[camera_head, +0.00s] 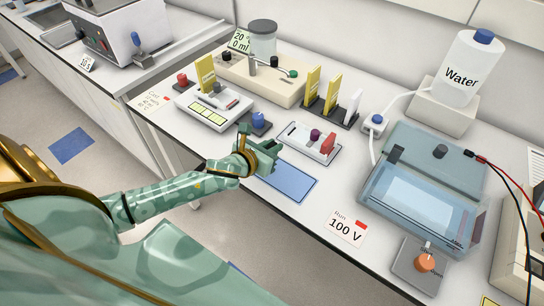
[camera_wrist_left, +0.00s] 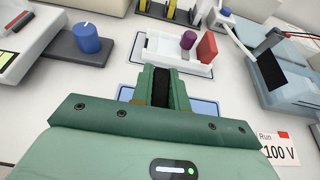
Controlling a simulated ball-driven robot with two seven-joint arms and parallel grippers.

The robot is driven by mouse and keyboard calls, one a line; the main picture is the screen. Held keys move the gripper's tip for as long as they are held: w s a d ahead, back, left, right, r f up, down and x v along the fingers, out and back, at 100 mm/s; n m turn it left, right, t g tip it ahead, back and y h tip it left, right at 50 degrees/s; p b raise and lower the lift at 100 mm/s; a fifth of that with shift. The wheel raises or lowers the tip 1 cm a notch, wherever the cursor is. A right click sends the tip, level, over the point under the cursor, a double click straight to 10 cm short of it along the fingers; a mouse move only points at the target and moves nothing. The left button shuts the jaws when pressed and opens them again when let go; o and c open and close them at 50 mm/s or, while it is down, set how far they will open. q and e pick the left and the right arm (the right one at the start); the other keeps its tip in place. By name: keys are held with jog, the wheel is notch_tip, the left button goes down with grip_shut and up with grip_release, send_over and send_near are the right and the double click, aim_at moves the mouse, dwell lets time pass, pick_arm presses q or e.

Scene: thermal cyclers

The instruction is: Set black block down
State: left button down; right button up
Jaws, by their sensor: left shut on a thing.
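In the left wrist view the gripper (camera_wrist_left: 161,72) is shut on the black block (camera_wrist_left: 161,90), which shows as a dark strip between the green fingers. The fingers hide most of the block, and I cannot tell whether it touches the mat. The mat also shows in the wrist view (camera_wrist_left: 205,107) beside and behind the fingers. My right gripper is not in view.
Just behind the mat is a white tray (camera_head: 297,143) with a purple piece (camera_head: 315,135) and a red block (camera_head: 327,143). A blue knob (camera_head: 258,120) stands to the left. A clear blue-lidded tank (camera_head: 412,208) and a "100 V" card (camera_head: 346,228) are to the right.

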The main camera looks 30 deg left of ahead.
pick_arm(q)
jog(key=shift+w+a+f, duration=0.15)
jog(key=shift+w+f, duration=0.1)
jog(key=shift+f, duration=0.05)
notch_tip(320, 180, down, 4)
jog(key=shift+a+r+b, duration=0.1)
jog(key=shift+r+b, duration=0.15)
jog(key=shift+b, duration=0.5)
jog(key=shift+w+r, duration=0.1)
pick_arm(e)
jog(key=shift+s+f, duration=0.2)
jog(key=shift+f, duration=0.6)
pick_arm(q)
jog(key=c, duration=1.4)
grip_release()
jog(key=shift+o, duration=0.2)
jog(key=shift+s+r, duration=0.1)
jog(key=shift+s, duration=0.15)
jog(key=p+v, duration=0.2)
jog(key=v, duration=0.9)
jog(key=shift+s+r, duration=0.1)
jog(key=shift+s, duration=0.15)
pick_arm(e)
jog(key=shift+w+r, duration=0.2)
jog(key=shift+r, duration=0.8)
